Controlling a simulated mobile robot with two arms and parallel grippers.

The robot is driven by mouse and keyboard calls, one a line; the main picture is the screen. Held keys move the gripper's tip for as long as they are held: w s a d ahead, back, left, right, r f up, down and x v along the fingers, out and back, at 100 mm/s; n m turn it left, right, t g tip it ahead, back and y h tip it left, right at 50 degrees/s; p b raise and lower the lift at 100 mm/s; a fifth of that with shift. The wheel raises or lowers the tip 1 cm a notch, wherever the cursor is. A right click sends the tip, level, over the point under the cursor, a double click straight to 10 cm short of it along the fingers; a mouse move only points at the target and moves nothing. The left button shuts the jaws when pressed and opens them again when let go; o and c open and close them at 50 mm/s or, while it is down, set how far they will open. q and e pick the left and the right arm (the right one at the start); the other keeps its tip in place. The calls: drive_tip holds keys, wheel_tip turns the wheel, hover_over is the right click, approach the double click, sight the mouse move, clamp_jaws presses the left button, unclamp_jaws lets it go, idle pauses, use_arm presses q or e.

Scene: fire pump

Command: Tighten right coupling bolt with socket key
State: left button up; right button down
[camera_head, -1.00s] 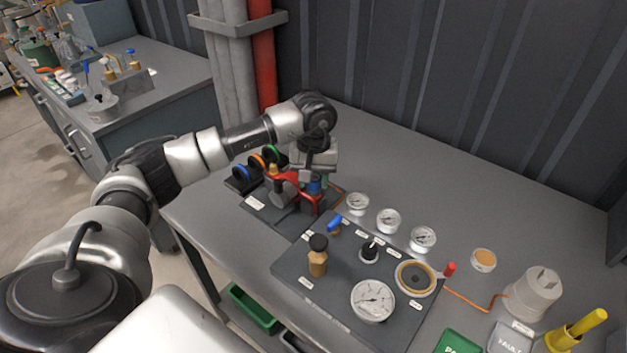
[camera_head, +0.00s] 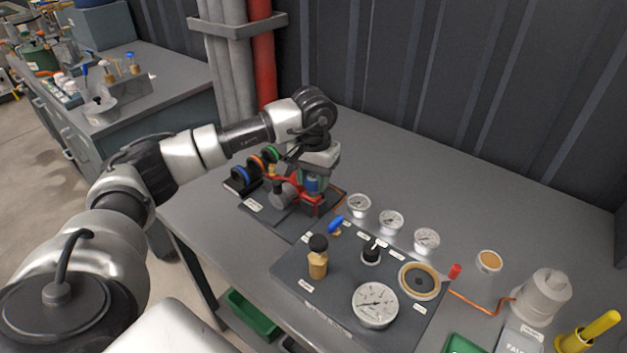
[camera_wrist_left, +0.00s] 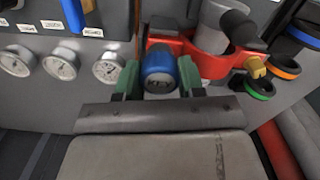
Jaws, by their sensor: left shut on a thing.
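My left gripper (camera_head: 314,182) points down at the pump on the bench. In the left wrist view its green fingertips (camera_wrist_left: 158,82) are shut on the blue socket key (camera_wrist_left: 159,70), one on each side. The key also shows in the head view (camera_head: 312,187), upright at the right part of the red coupling (camera_head: 318,202). The red coupling shows beside the key in the wrist view (camera_wrist_left: 196,50). The right bolt is hidden under the key and gripper, so I cannot tell how they meet. A brass-coloured bolt (camera_wrist_left: 254,67) shows at the coupling's other end. My right gripper is out of view.
Black rings with blue, orange and green bands (camera_head: 240,174) stand left of the pump. A gauge panel (camera_head: 335,285) with a blue lever (camera_head: 336,225) and a black-topped brass valve (camera_head: 318,258) lies nearer. The bench behind the gripper is clear up to the corrugated wall.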

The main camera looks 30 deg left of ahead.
use_arm(q)
drive_tip(key=shift+f+m+b, duration=0.1)
drive_tip(key=shift+m+b, duration=0.5)
drive_tip(key=shift+m, duration=0.3)
drive_tip(key=m+b, duration=0.1)
drive_tip(key=m, duration=0.1)
drive_tip(key=shift+m, duration=0.3)
drive_tip(key=shift+n, duration=0.6)
drive_tip(key=shift+r+p, duration=1.4)
drive_tip(key=shift+r, duration=1)
